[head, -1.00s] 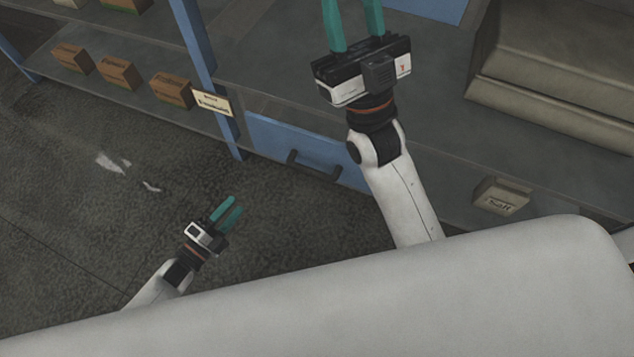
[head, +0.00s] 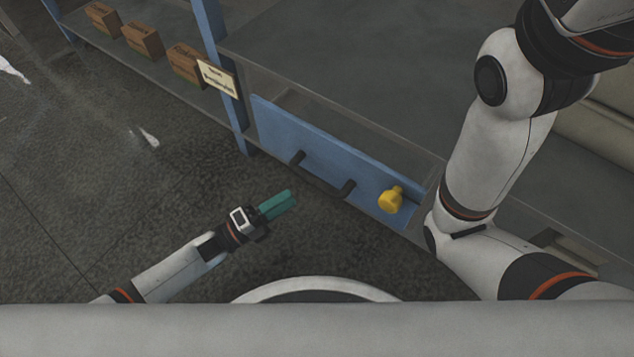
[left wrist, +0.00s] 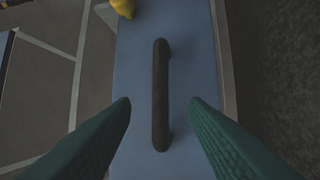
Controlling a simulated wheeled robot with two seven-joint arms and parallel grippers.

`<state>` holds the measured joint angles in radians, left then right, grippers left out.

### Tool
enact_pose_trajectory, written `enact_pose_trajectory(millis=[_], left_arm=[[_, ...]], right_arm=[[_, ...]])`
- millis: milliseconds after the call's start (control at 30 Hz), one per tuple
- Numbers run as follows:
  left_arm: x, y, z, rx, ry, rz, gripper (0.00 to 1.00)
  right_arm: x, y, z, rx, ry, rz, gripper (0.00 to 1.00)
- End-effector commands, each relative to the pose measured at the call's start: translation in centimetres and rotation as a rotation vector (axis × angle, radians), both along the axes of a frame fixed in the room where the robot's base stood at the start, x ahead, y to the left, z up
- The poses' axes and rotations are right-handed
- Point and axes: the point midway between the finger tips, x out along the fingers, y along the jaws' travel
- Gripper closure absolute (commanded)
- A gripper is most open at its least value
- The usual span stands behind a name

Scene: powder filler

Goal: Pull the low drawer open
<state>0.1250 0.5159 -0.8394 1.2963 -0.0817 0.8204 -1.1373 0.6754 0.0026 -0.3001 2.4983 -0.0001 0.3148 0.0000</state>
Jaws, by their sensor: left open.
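The low drawer (head: 290,132) has a blue front with a dark bar handle (head: 318,180). My left gripper (head: 288,201) is open, in front of and a little below the handle, and looks apart from it in the head view. In the left wrist view, the handle (left wrist: 160,75) runs lengthwise between the two green fingers (left wrist: 160,104), with a gap on both sides. The drawer looks shut, but I cannot tell for sure. My right arm stands at the right; its gripper is out of view.
A yellow object (head: 391,199) is at the right end of the drawer and also shows in the left wrist view (left wrist: 123,8). Several brown boxes (head: 142,40) stand on a low shelf at upper left. A blue post with a label (head: 217,79) is beside the drawer. The floor (head: 130,200) is clear.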

Motion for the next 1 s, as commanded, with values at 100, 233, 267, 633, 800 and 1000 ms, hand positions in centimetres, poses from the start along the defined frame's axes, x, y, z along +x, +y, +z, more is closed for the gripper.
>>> enact_pose_trajectory(millis=[100,233,267,633,800,1000], left_arm=[[1.4,-2.2,0.1,-0.003,-0.005,-0.002,0.59],[2.7,-4.4,0.5,-0.002,-0.004,-0.001,0.59],[2.9,-4.8,0.6,-0.003,-0.003,-0.001,0.59],[4.6,-7.6,1.5,0.001,0.001,0.001,0.59],[4.6,-7.6,1.6,0.001,0.001,0.001,0.59],[4.6,-7.6,1.6,0.001,0.001,0.001,0.80]], right_arm=[[-0.6,0.0,-1.1,-0.001,-0.017,-0.001,0.64],[-0.5,0.0,-2.3,-0.001,-0.013,-0.001,0.64],[-0.5,0.0,-2.6,-0.001,-0.013,-0.001,0.64],[-0.5,0.0,-3.9,-0.001,-0.013,-0.001,0.64],[-0.5,0.0,-3.8,-0.001,-0.014,-0.001,0.64],[-0.5,0.0,-3.8,-0.001,-0.014,-0.001,0.64]])
